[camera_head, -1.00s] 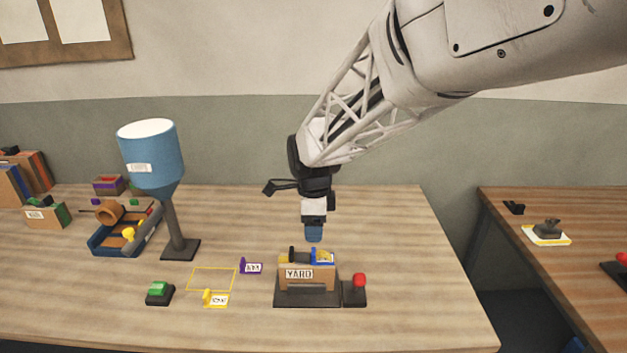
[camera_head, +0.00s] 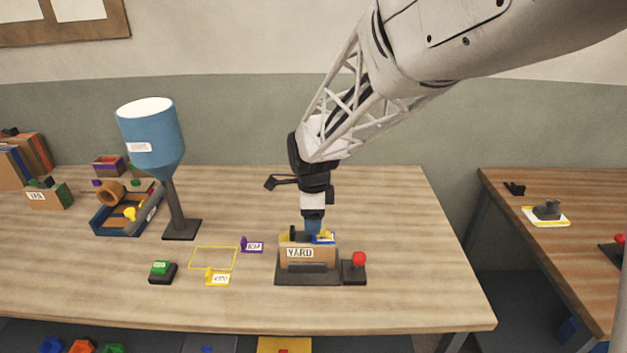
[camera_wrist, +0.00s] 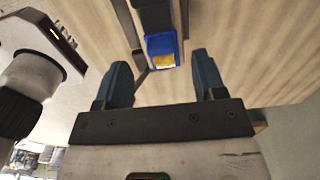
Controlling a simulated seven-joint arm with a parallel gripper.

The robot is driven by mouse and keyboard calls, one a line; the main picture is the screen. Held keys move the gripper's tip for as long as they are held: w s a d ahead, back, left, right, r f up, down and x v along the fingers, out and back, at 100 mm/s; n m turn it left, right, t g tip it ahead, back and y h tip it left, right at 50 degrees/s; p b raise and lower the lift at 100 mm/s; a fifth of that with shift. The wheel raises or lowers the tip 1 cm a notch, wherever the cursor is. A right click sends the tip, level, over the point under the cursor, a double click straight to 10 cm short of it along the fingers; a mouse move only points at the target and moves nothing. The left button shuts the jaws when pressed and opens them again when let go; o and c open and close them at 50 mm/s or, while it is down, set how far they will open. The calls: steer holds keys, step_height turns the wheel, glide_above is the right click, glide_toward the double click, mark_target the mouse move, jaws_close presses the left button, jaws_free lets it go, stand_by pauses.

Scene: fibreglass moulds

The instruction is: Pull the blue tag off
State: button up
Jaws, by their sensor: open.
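A brown box labelled YARD (camera_head: 299,254) stands on a dark base on the table. A blue piece with yellow on it (camera_head: 326,239), which looks like the blue tag, sits at the right of the box's top. It also shows in the wrist view (camera_wrist: 161,44), beside dark parts of the box top. My gripper (camera_head: 314,229) points down just above the box top, close to the blue piece. In the wrist view my gripper (camera_wrist: 160,66) is open with nothing between its blue fingers, and the blue piece lies just beyond the gap. I cannot tell whether they touch.
A purple tag holder (camera_head: 252,246), a yellow tag holder (camera_head: 218,278) and a green button (camera_head: 161,270) lie to the left. A tall blue hopper (camera_head: 152,150) stands farther left. The table right of the lever is clear.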

mark_target(323, 234)
steer(key=shift+f, duration=1.85)
steer(key=c, duration=1)
